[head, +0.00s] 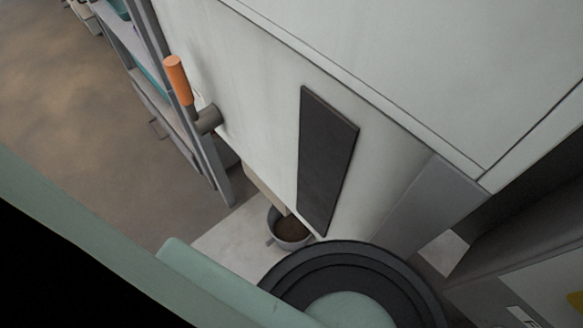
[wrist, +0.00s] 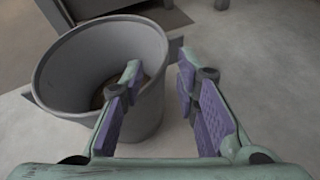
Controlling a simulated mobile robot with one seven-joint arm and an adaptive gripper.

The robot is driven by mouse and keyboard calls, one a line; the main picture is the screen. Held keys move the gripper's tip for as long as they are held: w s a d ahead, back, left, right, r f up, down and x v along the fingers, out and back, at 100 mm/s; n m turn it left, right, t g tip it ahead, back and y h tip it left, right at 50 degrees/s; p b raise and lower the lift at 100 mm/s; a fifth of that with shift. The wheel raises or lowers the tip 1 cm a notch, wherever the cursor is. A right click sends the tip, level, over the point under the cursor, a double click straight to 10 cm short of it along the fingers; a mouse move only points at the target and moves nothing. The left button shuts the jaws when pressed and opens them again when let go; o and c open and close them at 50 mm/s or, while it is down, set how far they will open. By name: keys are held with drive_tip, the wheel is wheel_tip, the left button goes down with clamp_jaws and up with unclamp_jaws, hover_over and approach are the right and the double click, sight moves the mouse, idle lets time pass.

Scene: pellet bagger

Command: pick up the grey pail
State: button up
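The grey pail (wrist: 88,52) stands upright at the left of the wrist view, with dark contents partly showing inside. In the head view the pail (head: 289,243) is small, on the pale floor plate at the foot of the machine. My gripper (wrist: 160,77) is open. Its left finger overlaps the near right part of the pail's rim, and its right finger is outside, to the right of the pail. A part of the pail's wall shows between the fingers. I cannot tell whether either finger touches it. In the head view my gripper is hidden.
The pale bagger body (head: 262,85) rises directly behind the pail, with a dark panel (head: 326,160) and an orange-handled lever (head: 177,80). A grey shelf frame (head: 150,75) stands left of it. Open floor (head: 75,110) lies at the far left.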

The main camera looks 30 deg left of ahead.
drive_tip(key=x, duration=0.7)
drive_tip(key=shift+a+f, duration=0.1)
drive_tip(key=shift+a, duration=0.05)
drive_tip(key=shift+c, duration=0.5)
clamp_jaws()
